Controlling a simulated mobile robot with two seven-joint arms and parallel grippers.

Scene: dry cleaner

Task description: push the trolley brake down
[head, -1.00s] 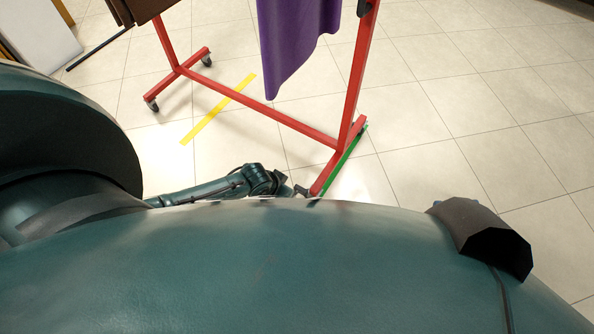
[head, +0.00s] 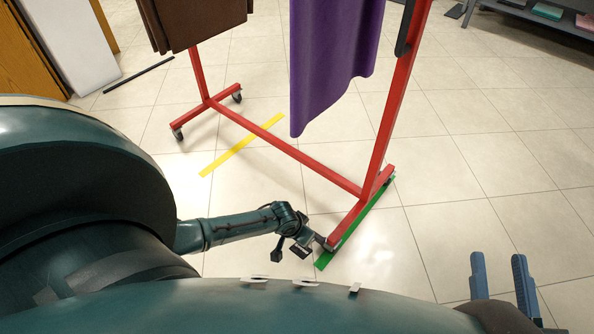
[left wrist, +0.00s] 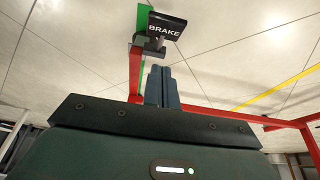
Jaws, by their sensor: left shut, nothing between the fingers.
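The red trolley (head: 285,146) stands ahead in the head view, with a purple cloth hanging on it. Its black brake pedal (left wrist: 167,25), marked BRAKE, is at the top of the left wrist view, on a bracket at the end of the red base. The pedal also shows small in the head view (head: 301,251). My left gripper (left wrist: 160,70) is shut and empty, its fingertips close to the pedal's bracket; I cannot tell whether they touch. My right gripper (head: 500,270) is open and empty at the lower right of the head view.
A green strip (head: 322,263) lies along the near trolley foot, and a yellow strip (head: 240,145) lies on the tiles. Brown garments (head: 195,22) hang at the trolley's left. A shelf (head: 545,22) is at the far right. The tiled floor right of the trolley is clear.

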